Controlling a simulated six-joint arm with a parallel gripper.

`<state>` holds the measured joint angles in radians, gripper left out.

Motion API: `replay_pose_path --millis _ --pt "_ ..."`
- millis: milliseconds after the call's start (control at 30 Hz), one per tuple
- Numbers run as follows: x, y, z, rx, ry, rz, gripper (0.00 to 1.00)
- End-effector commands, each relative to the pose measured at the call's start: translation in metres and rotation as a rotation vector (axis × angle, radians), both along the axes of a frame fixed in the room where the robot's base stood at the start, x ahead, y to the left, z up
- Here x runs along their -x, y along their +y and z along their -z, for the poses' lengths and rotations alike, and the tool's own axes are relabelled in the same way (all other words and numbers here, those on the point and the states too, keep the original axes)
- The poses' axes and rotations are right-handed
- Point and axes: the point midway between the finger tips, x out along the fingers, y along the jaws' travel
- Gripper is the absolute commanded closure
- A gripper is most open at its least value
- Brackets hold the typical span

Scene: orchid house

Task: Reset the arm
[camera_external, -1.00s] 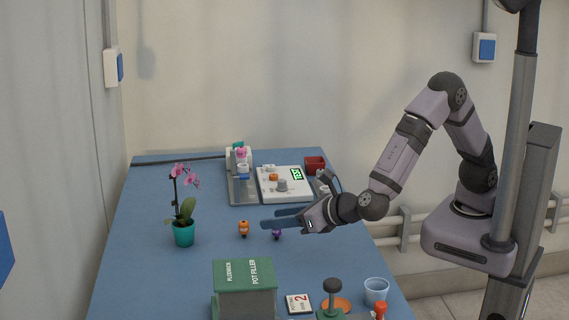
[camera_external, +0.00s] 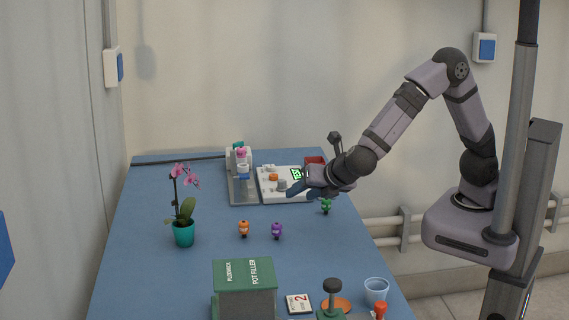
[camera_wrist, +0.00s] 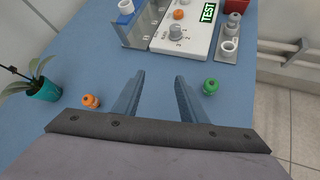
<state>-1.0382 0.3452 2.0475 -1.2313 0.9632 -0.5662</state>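My gripper (camera_external: 300,189) is raised over the right middle of the blue table, in front of the white panel. In the wrist view its two blue fingers (camera_wrist: 158,95) stand apart with nothing between them, so it is open and empty. My arm reaches in from the right, with its elbow bent high. Small figures stand on the table below: an orange one (camera_external: 243,229), a purple one (camera_external: 277,231) and a green one (camera_external: 326,206). The green one (camera_wrist: 210,86) shows right of the fingers in the wrist view and the orange one (camera_wrist: 90,101) left.
A potted orchid (camera_external: 183,232) stands at the left. The white panel (camera_external: 264,190) with a green display, a grey stand (camera_external: 243,196) and a red box (camera_external: 314,162) are at the back. A green pot filler (camera_external: 245,285) and a clear cup (camera_external: 376,290) stand at the front.

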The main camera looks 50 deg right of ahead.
Motion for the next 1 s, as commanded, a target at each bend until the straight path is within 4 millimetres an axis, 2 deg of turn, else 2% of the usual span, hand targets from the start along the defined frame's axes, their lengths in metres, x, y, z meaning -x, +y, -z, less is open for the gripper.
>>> replay_pose_path --millis 33,200,300,433,533,700,833,1000 --pt "-0.002 -0.034 -0.011 -0.094 0.034 0.149 0.62" --pt "0.019 -0.123 -0.009 -0.344 0.127 0.603 0.62" --pt "0.043 -0.172 -0.008 -0.481 0.162 0.896 0.62" --pt "0.081 -0.218 -0.009 -0.674 0.174 1.292 0.62" --pt "0.109 -0.239 -0.012 -0.821 0.159 1.58 0.62" --pt "0.14 -0.254 -0.018 -1.027 0.106 1.968 0.62" --pt "0.152 -0.257 -0.021 -1.127 0.067 2.152 0.62" --pt "0.157 -0.257 -0.022 -1.182 0.044 2.25 0.62"
